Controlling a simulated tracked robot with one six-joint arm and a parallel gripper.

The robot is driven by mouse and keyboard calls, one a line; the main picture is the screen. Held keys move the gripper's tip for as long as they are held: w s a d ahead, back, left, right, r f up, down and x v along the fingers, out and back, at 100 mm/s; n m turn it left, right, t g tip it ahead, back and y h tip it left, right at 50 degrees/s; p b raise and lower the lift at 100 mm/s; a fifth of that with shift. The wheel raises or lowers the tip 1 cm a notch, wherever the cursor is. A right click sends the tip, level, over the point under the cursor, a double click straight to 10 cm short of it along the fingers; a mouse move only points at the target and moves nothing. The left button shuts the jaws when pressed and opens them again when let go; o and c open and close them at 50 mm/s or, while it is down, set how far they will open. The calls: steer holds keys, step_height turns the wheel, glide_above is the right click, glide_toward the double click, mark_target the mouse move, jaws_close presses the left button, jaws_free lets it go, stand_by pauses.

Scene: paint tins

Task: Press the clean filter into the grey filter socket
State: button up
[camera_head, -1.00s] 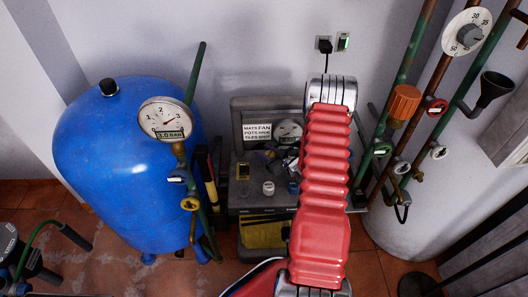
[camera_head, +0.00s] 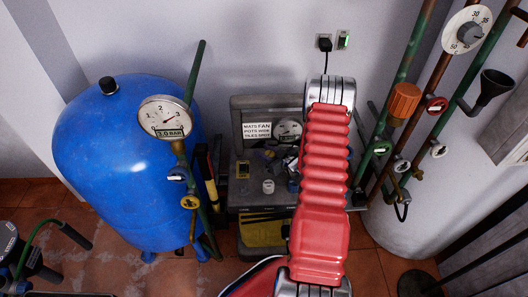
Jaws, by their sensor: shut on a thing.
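My red ribbed arm fills the centre of the head view and hides what lies behind it. My gripper is not visible; it may be behind the arm. I cannot make out the clean filter or the grey filter socket for sure. A small white-topped round part (camera_head: 268,187) stands on the grey toolbox (camera_head: 243,197), left of my arm, with other small parts around it; I cannot tell what it is.
A blue tank (camera_head: 118,165) with a pressure gauge (camera_head: 165,117) stands at the left. Green and copper pipes with valves, an orange ribbed cap (camera_head: 404,101) and a dark funnel (camera_head: 492,88) are at the right. A yellow and black tool (camera_head: 207,178) leans beside the toolbox.

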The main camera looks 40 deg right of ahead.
steer(key=shift+f, duration=0.2)
steer(key=o, duration=1)
steer(key=shift+c, duration=0.2)
steer(key=shift+s, duration=0.1)
steer(key=v, duration=1.3)
steer(key=shift+s, duration=0.25)
steer(key=shift+d+r, duration=0.1)
steer(key=shift+r, duration=0.05)
